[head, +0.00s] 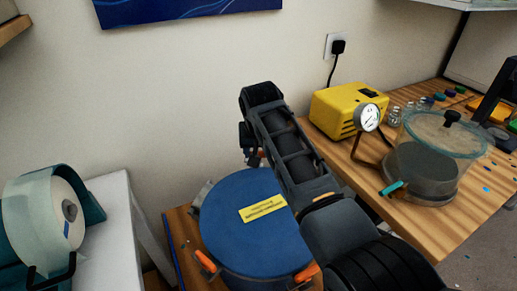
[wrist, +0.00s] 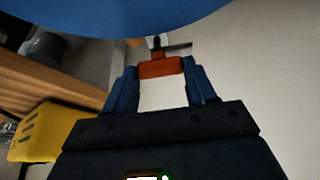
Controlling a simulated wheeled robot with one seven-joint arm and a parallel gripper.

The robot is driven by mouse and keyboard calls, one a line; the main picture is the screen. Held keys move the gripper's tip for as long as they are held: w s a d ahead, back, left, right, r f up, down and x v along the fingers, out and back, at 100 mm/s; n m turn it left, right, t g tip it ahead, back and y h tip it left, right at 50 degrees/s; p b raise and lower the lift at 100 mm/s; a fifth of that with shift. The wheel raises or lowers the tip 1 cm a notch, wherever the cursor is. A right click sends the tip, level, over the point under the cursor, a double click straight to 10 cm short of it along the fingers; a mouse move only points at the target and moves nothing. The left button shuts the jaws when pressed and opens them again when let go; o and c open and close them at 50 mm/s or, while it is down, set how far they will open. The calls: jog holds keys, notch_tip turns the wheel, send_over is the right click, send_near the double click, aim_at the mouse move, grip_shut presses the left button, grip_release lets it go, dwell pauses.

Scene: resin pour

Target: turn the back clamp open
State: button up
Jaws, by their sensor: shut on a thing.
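The blue round pot lid (head: 232,225) with a yellow label stands below my arm in the head view. It also fills the top of the wrist view (wrist: 110,15). My gripper (wrist: 160,80) is at the back rim of the lid, its two blue fingers either side of the orange handle of the back clamp (wrist: 160,67). The gripper is shut on this handle. In the head view my arm mostly hides the back clamp. Two other orange clamp handles show at the front left (head: 206,261) and front right (head: 307,272) of the lid.
A yellow pump (head: 345,108) with a gauge (head: 367,117) and a clear lidded chamber (head: 440,140) stand on the wooden bench to the right. A white table (head: 115,210) with a paper roll (head: 52,215) is at left. The wall is close behind the pot.

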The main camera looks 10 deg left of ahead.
jog(key=o, duration=1)
jog(key=shift+o, duration=0.2)
jog(key=v, duration=0.7)
jog(key=shift+r, duration=0.4)
jog(key=shift+s, duration=0.2)
